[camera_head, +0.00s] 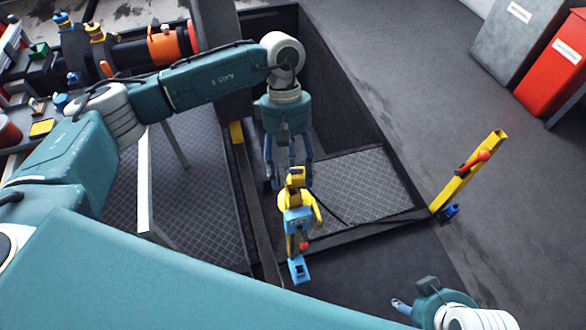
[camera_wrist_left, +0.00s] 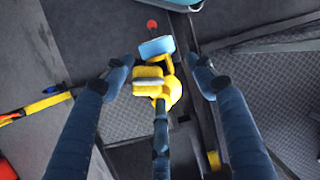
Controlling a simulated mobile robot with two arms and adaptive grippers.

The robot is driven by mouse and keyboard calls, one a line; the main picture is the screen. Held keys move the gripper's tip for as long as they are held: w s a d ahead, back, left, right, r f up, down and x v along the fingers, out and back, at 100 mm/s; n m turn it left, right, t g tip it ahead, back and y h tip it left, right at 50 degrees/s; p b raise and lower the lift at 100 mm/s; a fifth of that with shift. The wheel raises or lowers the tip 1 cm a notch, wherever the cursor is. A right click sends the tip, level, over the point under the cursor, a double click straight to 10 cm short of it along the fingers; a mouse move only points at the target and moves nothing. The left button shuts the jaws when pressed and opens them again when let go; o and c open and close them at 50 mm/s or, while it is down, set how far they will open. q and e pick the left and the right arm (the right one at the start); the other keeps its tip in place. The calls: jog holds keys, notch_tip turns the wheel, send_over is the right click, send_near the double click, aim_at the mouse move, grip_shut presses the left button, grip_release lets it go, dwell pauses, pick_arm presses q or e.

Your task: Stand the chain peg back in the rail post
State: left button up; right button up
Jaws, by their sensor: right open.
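A yellow and light-blue upright piece (camera_head: 298,218) stands at the platform's edge, with a red knob and a blue foot below. Its yellow top (camera_wrist_left: 150,82) shows in the left wrist view; I cannot tell whether that is the chain peg. A thin dark line, perhaps the chain, runs from near it to the right. My left gripper (camera_head: 287,180) points down above the yellow top, fingers spread on both sides of it and apart from it in the wrist view. A yellow rail post (camera_head: 468,172) with a red handle leans at the right. My right gripper (camera_head: 404,305) is open, partly visible at bottom right.
A patterned metal floor plate (camera_head: 360,185) lies inside dark low walls. A grey box (camera_head: 515,40) and a red box (camera_head: 556,62) stand at the upper right. Pipes and valves (camera_head: 150,50) crowd the upper left.

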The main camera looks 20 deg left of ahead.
pick_arm(q)
jog(key=shift+s+d+r, duration=0.35)
jog(key=shift+d+r, duration=0.1)
jog(key=v, duration=1.2)
jog(key=shift+s+r, duration=0.1)
